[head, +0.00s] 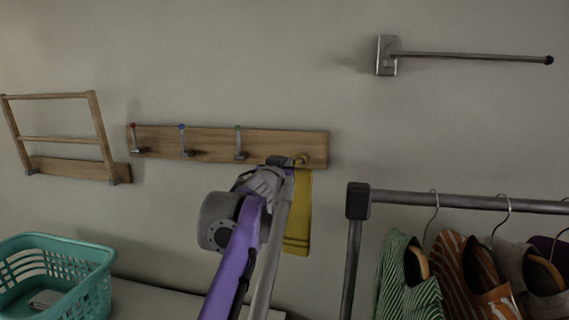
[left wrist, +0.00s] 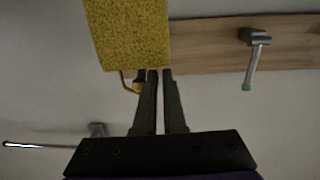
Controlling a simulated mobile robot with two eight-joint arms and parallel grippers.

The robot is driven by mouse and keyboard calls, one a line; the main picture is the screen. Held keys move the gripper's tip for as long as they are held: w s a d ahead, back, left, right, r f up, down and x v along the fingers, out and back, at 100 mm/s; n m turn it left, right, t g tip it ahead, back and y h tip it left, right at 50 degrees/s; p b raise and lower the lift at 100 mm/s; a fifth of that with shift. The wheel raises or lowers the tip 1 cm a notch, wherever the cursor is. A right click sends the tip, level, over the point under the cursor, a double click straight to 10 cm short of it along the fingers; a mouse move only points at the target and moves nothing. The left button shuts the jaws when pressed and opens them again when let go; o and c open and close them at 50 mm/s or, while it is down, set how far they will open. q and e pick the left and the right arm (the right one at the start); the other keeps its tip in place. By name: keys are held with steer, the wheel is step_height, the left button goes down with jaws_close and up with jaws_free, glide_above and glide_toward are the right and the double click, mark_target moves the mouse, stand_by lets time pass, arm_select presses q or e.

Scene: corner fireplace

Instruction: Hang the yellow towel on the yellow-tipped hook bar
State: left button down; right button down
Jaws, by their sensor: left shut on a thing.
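The yellow towel (head: 298,215) hangs down at the right part of the wooden hook bar (head: 215,142). My left gripper (head: 283,161) is at the bar's right end, shut on the towel near its top. In the left wrist view the towel (left wrist: 128,32) lies just beyond the closed fingertips (left wrist: 154,72). A thin yellow curved piece (left wrist: 130,83) shows beside the fingers; I cannot tell whether it is a loop or part of the hook. The yellow-tipped hook is mostly hidden, so I cannot tell whether the towel is on it. My right gripper is not in view.
Red, blue and green-tipped hooks (head: 240,146) on the bar are empty. A wooden rack (head: 62,138) is at left, a teal basket (head: 60,275) below. A metal wall rail (head: 470,57) is upper right. A clothes rail (head: 450,201) with hanging clothes stands at right.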

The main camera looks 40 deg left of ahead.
arm_select(q)
steer(key=shift+w+a, duration=0.15)
steer(key=shift+w, duration=0.2)
steer(key=shift+w+a+f, duration=0.3)
steer(key=shift+w+a, duration=0.1)
steer(key=shift+w, duration=0.2)
steer(key=shift+w+a+f, duration=0.4)
steer(key=shift+w+f, duration=0.05)
steer(key=shift+w, duration=0.3)
steer(key=shift+w+a+f, duration=0.35)
steer(key=shift+w+f, duration=0.1)
steer(key=shift+w, duration=0.3)
steer(key=shift+a, duration=0.1)
